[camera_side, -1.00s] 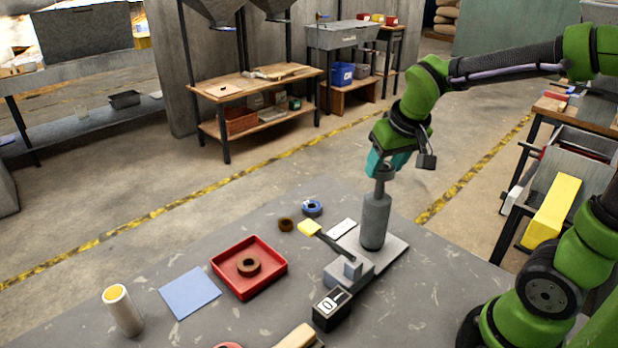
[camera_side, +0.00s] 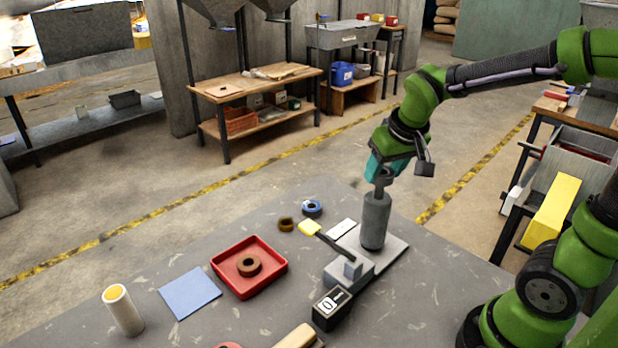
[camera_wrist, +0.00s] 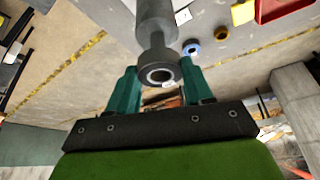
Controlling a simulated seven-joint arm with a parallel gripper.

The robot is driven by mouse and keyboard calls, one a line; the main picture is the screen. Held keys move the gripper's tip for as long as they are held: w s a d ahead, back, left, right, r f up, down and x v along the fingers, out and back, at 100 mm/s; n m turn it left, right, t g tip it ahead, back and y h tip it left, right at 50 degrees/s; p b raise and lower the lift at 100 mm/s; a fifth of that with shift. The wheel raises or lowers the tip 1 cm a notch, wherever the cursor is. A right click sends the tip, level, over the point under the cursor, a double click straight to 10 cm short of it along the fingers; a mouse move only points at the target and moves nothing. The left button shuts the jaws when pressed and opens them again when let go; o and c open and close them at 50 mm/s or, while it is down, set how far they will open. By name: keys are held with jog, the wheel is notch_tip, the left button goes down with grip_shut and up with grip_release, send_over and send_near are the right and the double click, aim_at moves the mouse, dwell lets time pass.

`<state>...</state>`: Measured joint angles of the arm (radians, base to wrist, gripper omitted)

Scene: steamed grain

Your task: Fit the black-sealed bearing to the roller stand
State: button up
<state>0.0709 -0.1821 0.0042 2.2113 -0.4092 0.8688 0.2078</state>
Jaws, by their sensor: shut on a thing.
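The roller stand has a grey base plate (camera_side: 396,246) and a thick upright grey post (camera_side: 375,222) with a narrower top. My gripper (camera_side: 384,177) is over the post's top, its teal fingers pointing down. In the wrist view the fingers (camera_wrist: 160,74) are shut on a dark ring, the black-sealed bearing (camera_wrist: 149,78), with a pale ring around its bore. The bearing is in line with the narrow end of the post (camera_wrist: 155,25). I cannot tell how far it sits on it, as the contact is hidden.
A blue ring (camera_side: 312,208), a brown ring (camera_side: 286,224) and a red tray (camera_side: 272,280) holding another brown ring (camera_side: 249,264) lie left. A blue cloth (camera_side: 190,293) lies flat.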

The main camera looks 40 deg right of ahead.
jog(key=shift+f, duration=0.8)
dwell(0.4)
jog(key=o, duration=1.2)
jog(key=shift+o, duration=0.2)
jog(key=v, duration=1.7)
